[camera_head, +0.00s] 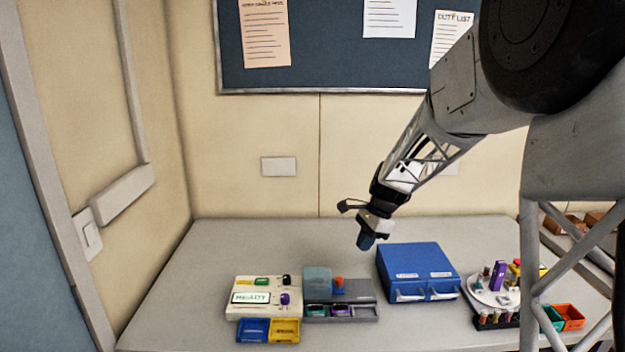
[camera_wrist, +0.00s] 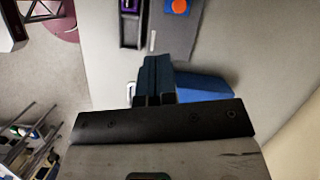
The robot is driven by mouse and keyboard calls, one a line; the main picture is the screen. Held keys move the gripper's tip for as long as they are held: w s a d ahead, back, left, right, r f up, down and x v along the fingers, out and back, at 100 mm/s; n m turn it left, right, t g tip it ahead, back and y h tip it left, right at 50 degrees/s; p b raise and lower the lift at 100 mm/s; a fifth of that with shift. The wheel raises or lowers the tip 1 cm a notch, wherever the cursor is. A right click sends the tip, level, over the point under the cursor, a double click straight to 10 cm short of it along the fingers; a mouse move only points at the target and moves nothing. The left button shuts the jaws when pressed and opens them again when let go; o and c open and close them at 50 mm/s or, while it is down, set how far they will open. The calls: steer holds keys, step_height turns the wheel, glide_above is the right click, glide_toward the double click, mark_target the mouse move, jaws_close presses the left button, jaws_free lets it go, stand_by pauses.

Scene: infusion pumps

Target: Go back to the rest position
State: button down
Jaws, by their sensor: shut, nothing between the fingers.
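My gripper (camera_head: 366,240) is shut and empty. It hangs in the air above the back of the table, a little left of the blue case, and points down. Its blue fingers (camera_wrist: 155,78) also show in the wrist view, pressed together with nothing between them. The infusion pump (camera_head: 262,297) stands on the table with a small lit screen and several coloured knobs. The grey unit (camera_head: 360,300) beside it has a translucent box and an orange knob. No part of the pump touches my gripper.
The blue case (camera_head: 417,268) stands right of the grey unit. A blue tray (camera_head: 252,330) and a yellow tray (camera_head: 286,330) lie in front of the pump. A round white stand (camera_head: 492,296) and an orange bin (camera_head: 569,316) are at the right. The table's back left is clear.

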steer(key=s+d+r+n+t+h, duration=0.1)
steer(key=s+r+n, duration=0.25)
steer(key=s, duration=0.65)
steer(key=s+r+n+h, duration=0.1)
steer(key=s+r+n, duration=0.3)
steer(key=s, duration=0.7)
steer(key=s+d+n+t+h, duration=0.2)
steer(key=s+n, duration=0.4)
steer(key=s, duration=1.5)
steer(key=shift+n, duration=0.35)
